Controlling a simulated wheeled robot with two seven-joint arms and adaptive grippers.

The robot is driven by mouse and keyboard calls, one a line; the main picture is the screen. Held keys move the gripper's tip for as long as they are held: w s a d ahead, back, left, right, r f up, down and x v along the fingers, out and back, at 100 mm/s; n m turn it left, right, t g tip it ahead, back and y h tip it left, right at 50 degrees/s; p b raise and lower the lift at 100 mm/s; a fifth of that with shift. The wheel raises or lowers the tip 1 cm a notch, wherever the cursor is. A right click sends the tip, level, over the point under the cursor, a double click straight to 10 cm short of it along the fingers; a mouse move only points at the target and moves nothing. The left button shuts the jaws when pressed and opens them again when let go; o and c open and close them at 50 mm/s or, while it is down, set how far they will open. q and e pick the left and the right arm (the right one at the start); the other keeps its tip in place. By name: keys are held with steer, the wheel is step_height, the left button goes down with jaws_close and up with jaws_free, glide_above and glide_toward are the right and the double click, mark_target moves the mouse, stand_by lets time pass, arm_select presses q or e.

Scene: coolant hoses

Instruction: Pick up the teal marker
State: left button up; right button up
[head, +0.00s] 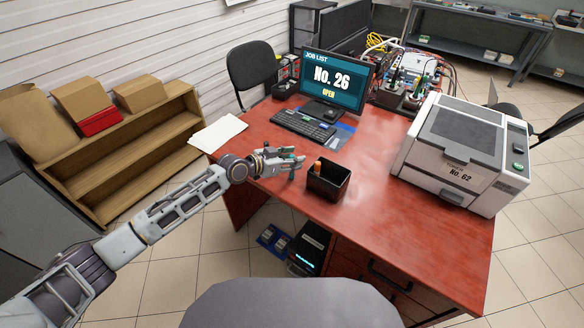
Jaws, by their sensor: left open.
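My left gripper (294,163) reaches in from the left over the red-brown desk, close to the left side of a black pen cup (328,184). Its fingers are open, with nothing clearly held between them. Small teal-green patches show at the fingers; I cannot tell whether they belong to the gripper or to the teal marker. An orange-topped item (318,166) stands in the cup at its back left. No teal marker can be made out for sure in the cup, whose inside is mostly dark. My right gripper is out of view.
A keyboard (303,126) and monitor (334,80) stand behind the cup. A white printer (465,150) fills the desk's right side. White papers (217,133) lie at the left edge. The desk (400,235) is clear in front of the printer.

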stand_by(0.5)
arm_select(q)
steer(key=c, duration=0.9)
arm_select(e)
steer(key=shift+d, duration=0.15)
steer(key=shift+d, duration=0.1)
arm_select(q)
steer(key=shift+r, duration=0.75)
step_height(320, 180, up, 8)
steer(key=shift+r, duration=0.25)
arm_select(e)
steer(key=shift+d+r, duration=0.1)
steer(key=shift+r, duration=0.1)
